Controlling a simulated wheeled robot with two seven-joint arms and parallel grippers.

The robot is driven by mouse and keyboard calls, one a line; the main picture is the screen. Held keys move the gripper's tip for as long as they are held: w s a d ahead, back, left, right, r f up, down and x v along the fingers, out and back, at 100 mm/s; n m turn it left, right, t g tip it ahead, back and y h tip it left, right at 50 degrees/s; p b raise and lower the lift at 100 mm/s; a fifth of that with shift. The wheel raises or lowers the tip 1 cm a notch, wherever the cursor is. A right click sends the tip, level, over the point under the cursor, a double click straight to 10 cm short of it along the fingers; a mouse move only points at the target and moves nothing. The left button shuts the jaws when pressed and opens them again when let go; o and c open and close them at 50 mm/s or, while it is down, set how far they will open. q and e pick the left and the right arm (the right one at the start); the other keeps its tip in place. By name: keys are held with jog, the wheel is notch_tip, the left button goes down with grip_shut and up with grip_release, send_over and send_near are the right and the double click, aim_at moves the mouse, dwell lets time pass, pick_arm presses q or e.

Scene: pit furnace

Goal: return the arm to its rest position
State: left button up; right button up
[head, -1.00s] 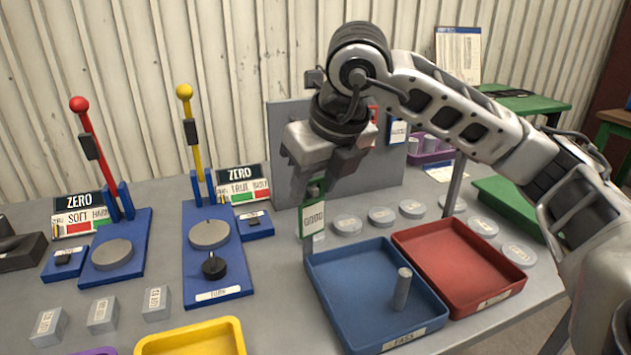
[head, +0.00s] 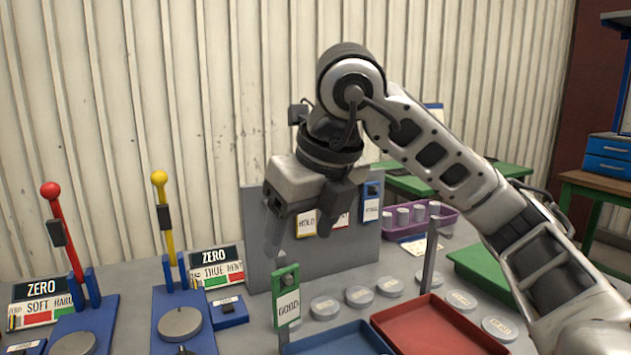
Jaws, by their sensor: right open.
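My right arm comes in from the right side of the head view and bends down at the wrist. My right gripper (head: 300,222) hangs in front of the grey upright board (head: 262,240), above the back of the workbench. Its two fingers are apart with nothing between them. A green tag marked GOOD (head: 288,305) stands on a post just below the gripper. My left gripper is not in view.
Below lie a blue tray (head: 345,341) and a red tray (head: 440,328), with several grey discs (head: 359,296) behind them. Lever testers with red (head: 50,190) and yellow (head: 158,179) knobs stand left. A purple bin (head: 440,222) holds cylinders.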

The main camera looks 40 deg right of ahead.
pick_arm(q)
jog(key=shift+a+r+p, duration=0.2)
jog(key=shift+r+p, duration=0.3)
jog(key=shift+p, duration=0.75)
pick_arm(e)
jog(key=v, duration=0.7)
jog(key=shift+r, duration=0.35)
jog(key=shift+s, duration=0.15)
